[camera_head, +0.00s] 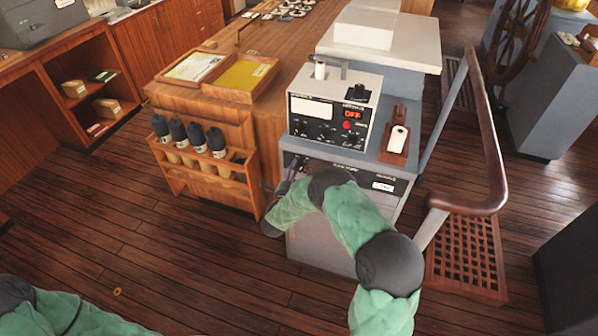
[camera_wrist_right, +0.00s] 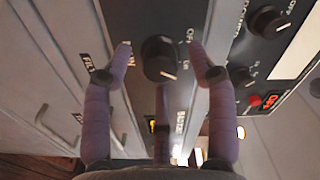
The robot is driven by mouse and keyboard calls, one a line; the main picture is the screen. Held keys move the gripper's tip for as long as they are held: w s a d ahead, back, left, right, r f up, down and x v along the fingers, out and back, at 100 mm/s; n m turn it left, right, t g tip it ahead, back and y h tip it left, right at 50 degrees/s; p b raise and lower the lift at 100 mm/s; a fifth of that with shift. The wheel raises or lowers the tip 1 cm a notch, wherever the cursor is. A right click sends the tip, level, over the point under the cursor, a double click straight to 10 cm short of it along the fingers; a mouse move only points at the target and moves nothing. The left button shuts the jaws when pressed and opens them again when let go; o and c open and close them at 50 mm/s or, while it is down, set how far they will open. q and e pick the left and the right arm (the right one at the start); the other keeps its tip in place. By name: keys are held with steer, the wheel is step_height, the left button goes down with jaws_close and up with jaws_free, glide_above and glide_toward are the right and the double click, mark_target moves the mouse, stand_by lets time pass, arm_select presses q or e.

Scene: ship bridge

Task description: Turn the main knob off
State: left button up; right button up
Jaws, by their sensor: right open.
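A round black knob (camera_wrist_right: 161,58) sits on a dark panel strip in the right wrist view, with white lettering beside it. A short white mark shows at its lower right edge. My right gripper (camera_wrist_right: 163,72) is open, with its purple fingers spread on either side of the knob. I cannot tell whether they touch it. In the head view the right gripper (camera_head: 288,178) is at the left end of the grey cabinet's dark front strip (camera_head: 350,176), and the knob is hidden there. My left gripper is out of view; only part of that arm shows at bottom left.
A control box (camera_head: 333,110) with a red display reading OFF stands on the cabinet (camera_head: 330,240). More black knobs (camera_wrist_right: 268,22) are on the upper panel. A wooden bottle rack (camera_head: 208,175) stands close left. A curved handrail (camera_head: 480,190) is at right.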

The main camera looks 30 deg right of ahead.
steer(key=shift+w+d, duration=0.3)
steer(key=shift+d, duration=0.1)
steer(key=c, duration=1.1)
steer(key=shift+c, duration=0.2)
steer(key=shift+n, duration=0.4)
steer(key=n, duration=0.5)
steer(key=shift+n+b, duration=0.3)
steer(key=shift+b, duration=0.1)
steer(key=n, duration=0.5)
steer(key=shift+n, duration=0.3)
